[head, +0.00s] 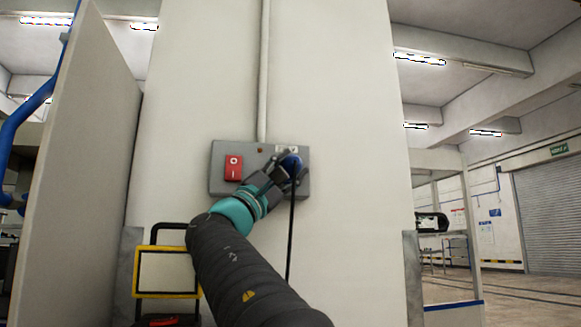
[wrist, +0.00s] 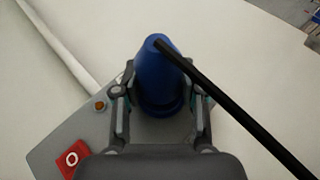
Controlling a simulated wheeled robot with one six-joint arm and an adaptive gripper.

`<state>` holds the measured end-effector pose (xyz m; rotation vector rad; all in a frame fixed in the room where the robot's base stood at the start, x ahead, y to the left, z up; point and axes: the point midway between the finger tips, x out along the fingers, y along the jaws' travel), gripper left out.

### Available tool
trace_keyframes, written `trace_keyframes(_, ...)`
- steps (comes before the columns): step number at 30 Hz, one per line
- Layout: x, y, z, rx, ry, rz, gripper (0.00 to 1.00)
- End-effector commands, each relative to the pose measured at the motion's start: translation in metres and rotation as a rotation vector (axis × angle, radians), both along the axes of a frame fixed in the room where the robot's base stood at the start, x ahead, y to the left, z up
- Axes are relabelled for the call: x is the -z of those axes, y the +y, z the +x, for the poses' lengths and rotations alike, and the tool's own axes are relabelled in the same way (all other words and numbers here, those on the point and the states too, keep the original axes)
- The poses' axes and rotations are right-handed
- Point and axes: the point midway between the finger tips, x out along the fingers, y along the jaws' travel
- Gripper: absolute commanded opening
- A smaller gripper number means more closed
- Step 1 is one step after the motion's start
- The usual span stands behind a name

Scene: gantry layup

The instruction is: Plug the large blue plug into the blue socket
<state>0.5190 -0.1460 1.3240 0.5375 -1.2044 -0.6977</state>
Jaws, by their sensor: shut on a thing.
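The large blue plug (wrist: 160,75) is held between the two fingers of my gripper (wrist: 160,110), in the wrist view. A black cable runs from the plug's back end toward the lower right. In the head view my gripper (head: 282,174) is at the right part of a grey wall box (head: 222,186), with the blue plug (head: 291,160) in its fingers. The plug's front end points at the box. The blue socket is hidden behind the plug and fingers, so I cannot tell how far the plug is in.
The box carries a red switch (head: 233,168) and a small indicator lamp (wrist: 99,106). A conduit (head: 263,70) runs up the pale pillar. The black cable (head: 291,235) hangs down beside my arm. A yellow-framed thing (head: 166,294) stands at the lower left. A white panel (head: 85,150) stands at left.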

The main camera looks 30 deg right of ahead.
Motion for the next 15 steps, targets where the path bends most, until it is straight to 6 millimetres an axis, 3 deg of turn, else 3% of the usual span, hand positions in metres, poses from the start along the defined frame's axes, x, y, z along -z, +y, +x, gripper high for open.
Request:
trace_keyframes(5, -0.0006, -0.0012, 0.0040, 0.001, 0.001, 0.000, 0.05)
trace_keyframes(6, -0.0002, -0.0012, 0.0039, 0.000, 0.000, 0.000, 0.49)
trace_keyframes(9, 0.0000, -0.0011, 0.0040, 0.001, 0.001, 0.000, 0.71)
trace_keyframes(15, 0.0000, -0.0010, 0.0039, 0.000, 0.000, 0.000, 0.71)
